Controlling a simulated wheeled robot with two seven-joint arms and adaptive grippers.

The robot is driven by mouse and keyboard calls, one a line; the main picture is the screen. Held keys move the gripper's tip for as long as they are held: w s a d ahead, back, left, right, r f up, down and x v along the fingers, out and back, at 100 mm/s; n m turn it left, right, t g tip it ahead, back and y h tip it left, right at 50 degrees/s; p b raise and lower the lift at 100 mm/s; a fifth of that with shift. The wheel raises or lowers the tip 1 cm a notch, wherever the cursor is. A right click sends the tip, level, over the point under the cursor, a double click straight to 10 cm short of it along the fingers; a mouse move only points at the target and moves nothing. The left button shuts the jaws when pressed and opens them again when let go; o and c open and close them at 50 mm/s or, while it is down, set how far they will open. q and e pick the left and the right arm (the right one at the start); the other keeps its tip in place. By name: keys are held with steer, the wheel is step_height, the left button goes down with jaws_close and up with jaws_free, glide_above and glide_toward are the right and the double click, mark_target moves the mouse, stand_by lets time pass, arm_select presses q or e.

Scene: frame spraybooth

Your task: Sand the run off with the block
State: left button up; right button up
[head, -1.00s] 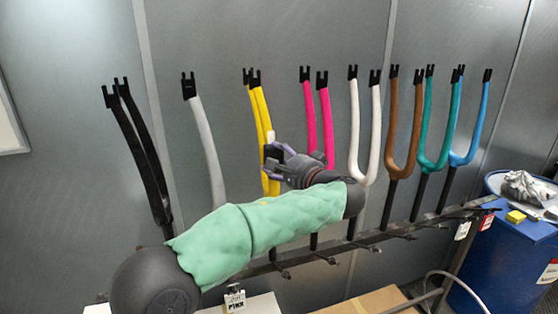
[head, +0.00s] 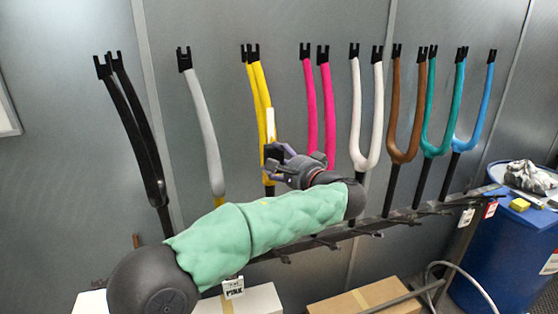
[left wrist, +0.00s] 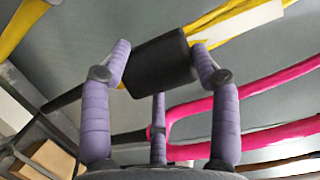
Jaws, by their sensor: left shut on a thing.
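My left gripper (head: 281,157) is in front of the yellow fork (head: 260,82), beside its lower part. In the left wrist view its purple fingers (left wrist: 160,80) are shut on a dark block (left wrist: 160,62). The block lies across the fingertips. The yellow fork also shows in the left wrist view (left wrist: 208,24), with a long pale patch (left wrist: 243,22) just beyond the block. The pale patch in the head view (head: 270,125) is just above the gripper. I cannot tell whether the block touches the fork, nor make out a run. My right gripper is not in view.
A pink fork (head: 328,105) hangs close to the gripper's right. Black (head: 135,130), grey (head: 205,125), white (head: 355,120) and other forks share the dark rack (head: 345,232).

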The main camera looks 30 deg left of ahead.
arm_select(q)
steer(key=shift+s+d+r+b, duration=0.15)
steer(key=shift+s+d+b, duration=0.15)
steer(key=shift+s+d, duration=0.75)
steer(key=shift+s+d+r+b, duration=0.1)
steer(key=shift+s+d+b, duration=0.15)
steer(key=shift+s+d, duration=0.8)
steer(key=shift+s+d+r, duration=0.15)
steer(key=shift+s+d, duration=0.85)
steer(key=shift+d, duration=0.1)
